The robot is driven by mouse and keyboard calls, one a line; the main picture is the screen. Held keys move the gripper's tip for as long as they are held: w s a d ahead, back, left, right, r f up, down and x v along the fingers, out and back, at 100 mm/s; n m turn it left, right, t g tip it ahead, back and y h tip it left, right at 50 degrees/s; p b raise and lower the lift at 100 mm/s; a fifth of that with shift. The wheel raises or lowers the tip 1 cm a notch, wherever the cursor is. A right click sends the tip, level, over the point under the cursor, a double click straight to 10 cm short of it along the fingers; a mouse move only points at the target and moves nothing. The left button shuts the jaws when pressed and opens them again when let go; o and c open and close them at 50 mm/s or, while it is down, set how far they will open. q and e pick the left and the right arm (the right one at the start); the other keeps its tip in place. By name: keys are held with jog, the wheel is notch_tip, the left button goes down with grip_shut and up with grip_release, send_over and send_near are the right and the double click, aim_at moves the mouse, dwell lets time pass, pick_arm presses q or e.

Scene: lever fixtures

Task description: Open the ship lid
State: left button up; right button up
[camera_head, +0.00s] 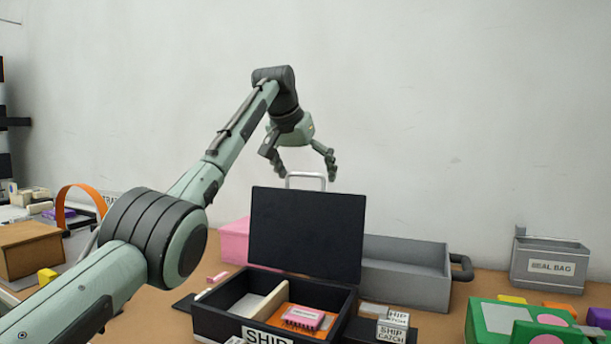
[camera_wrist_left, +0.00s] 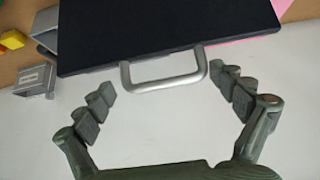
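The ship lid (camera_head: 306,232) is a dark flat panel standing steeply raised at the back of the black ship box (camera_head: 290,334). A silver handle (camera_head: 306,178) sits on the lid's upper edge. In the left wrist view the lid (camera_wrist_left: 160,30) fills the top, with its handle (camera_wrist_left: 165,80) just beyond the fingertips. My left gripper (camera_head: 304,172) is open above the lid, its fingers apart on either side of the handle in the wrist view (camera_wrist_left: 172,88), holding nothing. My right gripper is not in view.
Inside the box lie a pink block (camera_head: 303,318) and a light divider (camera_head: 270,302). Labelled ship catch blocks (camera_head: 391,330) stand at its right. A grey bin (camera_head: 400,282) and a pink box (camera_head: 235,242) stand behind. A seal bag bin (camera_head: 549,268) is at right.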

pick_arm(q)
jog(key=shift+a+f, duration=0.1)
jog(key=shift+a, duration=0.05)
jog(key=v, duration=1.2)
jog(key=x, duration=1.2)
jog(key=shift+w+f, duration=0.1)
jog(key=shift+w, duration=0.05)
jog(key=shift+s, duration=0.25)
jog(key=shift+w, duration=0.1)
